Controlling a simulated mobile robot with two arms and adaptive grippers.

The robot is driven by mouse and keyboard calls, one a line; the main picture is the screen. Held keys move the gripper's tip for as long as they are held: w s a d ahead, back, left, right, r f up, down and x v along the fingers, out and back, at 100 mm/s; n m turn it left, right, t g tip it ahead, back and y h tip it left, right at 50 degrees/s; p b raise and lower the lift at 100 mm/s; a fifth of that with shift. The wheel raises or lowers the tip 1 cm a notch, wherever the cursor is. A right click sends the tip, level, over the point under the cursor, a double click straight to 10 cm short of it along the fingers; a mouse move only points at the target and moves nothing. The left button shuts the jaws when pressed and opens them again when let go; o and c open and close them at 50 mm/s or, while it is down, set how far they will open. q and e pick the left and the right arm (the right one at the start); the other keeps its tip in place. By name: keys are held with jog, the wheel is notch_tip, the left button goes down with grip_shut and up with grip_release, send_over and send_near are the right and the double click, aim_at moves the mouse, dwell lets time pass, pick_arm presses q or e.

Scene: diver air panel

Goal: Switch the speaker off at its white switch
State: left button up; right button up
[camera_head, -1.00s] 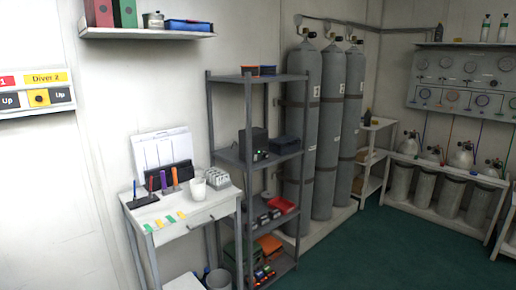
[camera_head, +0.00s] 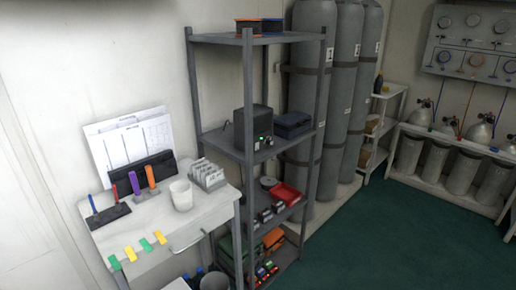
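A black box that looks like the speaker (camera_head: 254,122) stands on the middle shelf of the grey rack. Small green and pale spots show low on its front. The white switch is too small to make out for certain, and so is its position. Neither of my grippers is in view.
The grey shelf rack (camera_head: 247,190) stands between a white side table (camera_head: 150,222) and tall grey gas cylinders (camera_head: 352,95). A dark case (camera_head: 293,124) sits right of the box. A white cup (camera_head: 181,195) and pens stand on the table. Green floor (camera_head: 375,245) is clear at front right.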

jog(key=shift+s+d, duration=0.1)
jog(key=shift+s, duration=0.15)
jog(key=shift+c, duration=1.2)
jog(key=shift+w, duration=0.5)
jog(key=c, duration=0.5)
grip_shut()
